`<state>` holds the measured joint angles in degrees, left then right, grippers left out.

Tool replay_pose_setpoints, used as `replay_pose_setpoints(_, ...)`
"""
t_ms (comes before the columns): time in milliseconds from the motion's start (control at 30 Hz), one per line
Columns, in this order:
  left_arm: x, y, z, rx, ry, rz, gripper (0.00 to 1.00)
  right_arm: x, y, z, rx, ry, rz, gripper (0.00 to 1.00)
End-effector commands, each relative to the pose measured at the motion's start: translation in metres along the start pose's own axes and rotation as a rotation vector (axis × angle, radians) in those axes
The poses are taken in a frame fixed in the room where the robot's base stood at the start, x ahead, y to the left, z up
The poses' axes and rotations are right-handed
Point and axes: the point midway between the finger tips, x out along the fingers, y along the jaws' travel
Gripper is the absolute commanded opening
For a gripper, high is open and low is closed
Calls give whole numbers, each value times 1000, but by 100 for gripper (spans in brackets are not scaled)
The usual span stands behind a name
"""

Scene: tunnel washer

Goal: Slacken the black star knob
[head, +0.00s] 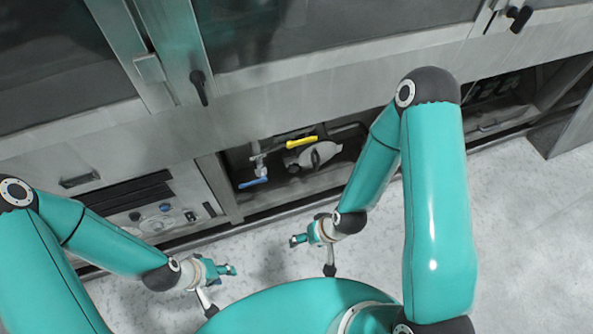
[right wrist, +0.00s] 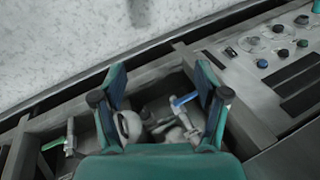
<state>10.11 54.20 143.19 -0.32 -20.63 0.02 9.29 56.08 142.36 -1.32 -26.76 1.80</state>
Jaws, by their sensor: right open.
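I cannot single out the black star knob for certain. Dark round knobs (right wrist: 283,53) also show on a panel at the upper right of the right wrist view. My right gripper (head: 298,240) is in front of the open recess in the head view. In the right wrist view its two fingers (right wrist: 163,105) are spread wide with nothing held between them. My left gripper (head: 229,270) is lower left of it, above the floor, with its finger gap unclear.
The recess holds a yellow handle (head: 301,142), a blue handle (head: 253,183) and a grey rounded fitting (head: 320,155). A green-handled valve (right wrist: 52,144) shows at the left of the right wrist view. Pale floor (head: 525,220) is open at the right.

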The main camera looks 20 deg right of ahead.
Motion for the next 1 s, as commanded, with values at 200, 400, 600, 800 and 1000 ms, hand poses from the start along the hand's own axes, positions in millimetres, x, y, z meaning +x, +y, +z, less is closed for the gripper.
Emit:
replay_pose_setpoints(200,80,-29,0,0,-1,0,40,96,28,-54,-13,286,-52,74)
replay_pose_setpoints(400,155,-56,-1,0,-1,0,40,163,54,-116,0,657,-146,74)
replay_pose_setpoints(600,222,-80,-1,0,-1,0,40,195,79,-154,42,1014,-259,74)
replay_pose_setpoints(800,260,-94,-1,0,0,0,40,200,99,-164,88,1261,-347,74)
replay_pose_setpoints(1000,271,-98,-2,0,0,0,40,195,106,-168,109,1359,-383,74)
